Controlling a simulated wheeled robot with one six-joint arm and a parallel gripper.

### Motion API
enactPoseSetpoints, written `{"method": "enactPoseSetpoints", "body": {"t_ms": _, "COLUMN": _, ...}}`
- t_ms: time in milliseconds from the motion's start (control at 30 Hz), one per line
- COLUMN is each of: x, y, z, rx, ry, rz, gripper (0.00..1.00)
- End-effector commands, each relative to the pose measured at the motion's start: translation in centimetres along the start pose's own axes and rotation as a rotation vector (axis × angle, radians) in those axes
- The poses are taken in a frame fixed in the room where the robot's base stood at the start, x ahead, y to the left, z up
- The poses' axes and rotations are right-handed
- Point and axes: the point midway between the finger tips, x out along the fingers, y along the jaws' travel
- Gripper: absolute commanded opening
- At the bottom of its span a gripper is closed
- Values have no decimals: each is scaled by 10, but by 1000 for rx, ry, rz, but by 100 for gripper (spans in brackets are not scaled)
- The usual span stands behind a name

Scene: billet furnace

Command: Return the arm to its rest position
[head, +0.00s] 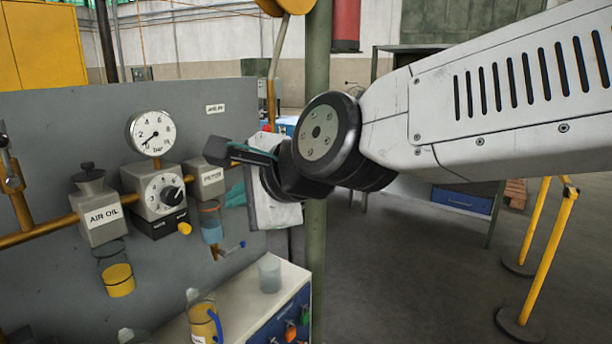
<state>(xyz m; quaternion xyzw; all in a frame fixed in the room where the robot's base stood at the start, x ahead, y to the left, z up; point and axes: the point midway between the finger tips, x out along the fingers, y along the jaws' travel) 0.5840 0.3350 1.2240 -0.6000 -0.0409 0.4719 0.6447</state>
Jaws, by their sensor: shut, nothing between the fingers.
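My arm, white with a dark wrist, reaches in from the right. My gripper (222,152) is at its left end, dark with a teal edge, in front of the grey panel (60,130). It is shut and empty. It stands right of the pressure gauge (152,133) and the regulator dial (163,193), and above the blue-tinted filter bowl (211,225). I cannot tell its exact distance from the panel.
An AIR OIL lubricator (101,215) is on the panel at left. A clear cup (270,273) and a yellow container (204,322) stand on the white-topped cabinet (245,300). A green post (316,240) rises behind the wrist. Yellow barriers (550,262) stand right; grey floor lies between.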

Motion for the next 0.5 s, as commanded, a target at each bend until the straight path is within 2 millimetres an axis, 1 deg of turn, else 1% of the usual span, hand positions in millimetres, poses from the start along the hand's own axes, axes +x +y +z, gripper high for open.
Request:
{"method": "enactPoseSetpoints", "body": {"t_ms": 33, "x": -20, "y": 12, "z": -35, "rx": -106, "ry": 51, "rz": 52, "gripper": 0}}
{"method": "enactPoseSetpoints", "body": {"t_ms": 67, "x": -31, "y": 21, "z": -52, "rx": -176, "ry": 74, "rz": 93, "gripper": 0}}
{"method": "enactPoseSetpoints", "body": {"t_ms": 100, "x": -46, "y": 35, "z": -74, "rx": -268, "ry": 99, "rz": 152, "gripper": 0}}
{"method": "enactPoseSetpoints", "body": {"t_ms": 167, "x": -71, "y": 58, "z": -104, "rx": -399, "ry": 129, "rz": 247, "gripper": 0}}
{"method": "enactPoseSetpoints", "body": {"t_ms": 200, "x": -88, "y": 75, "z": -123, "rx": -481, "ry": 142, "rz": 316, "gripper": 0}}
{"method": "enactPoseSetpoints", "body": {"t_ms": 267, "x": -116, "y": 102, "z": -148, "rx": -593, "ry": 150, "rz": 425, "gripper": 0}}
{"method": "enactPoseSetpoints", "body": {"t_ms": 300, "x": -135, "y": 120, "z": -162, "rx": -662, "ry": 146, "rz": 500, "gripper": 0}}
{"method": "enactPoseSetpoints", "body": {"t_ms": 333, "x": -149, "y": 134, "z": -171, "rx": -710, "ry": 139, "rz": 556, "gripper": 0}}
{"method": "enactPoseSetpoints", "body": {"t_ms": 367, "x": -163, "y": 148, "z": -178, "rx": -753, "ry": 127, "rz": 611, "gripper": 0}}
{"method": "enactPoseSetpoints", "body": {"t_ms": 400, "x": -181, "y": 166, "z": -187, "rx": -803, "ry": 107, "rz": 681, "gripper": 0}}
{"method": "enactPoseSetpoints", "body": {"t_ms": 500, "x": -220, "y": 205, "z": -199, "rx": -896, "ry": 39, "rz": 830, "gripper": 0}}
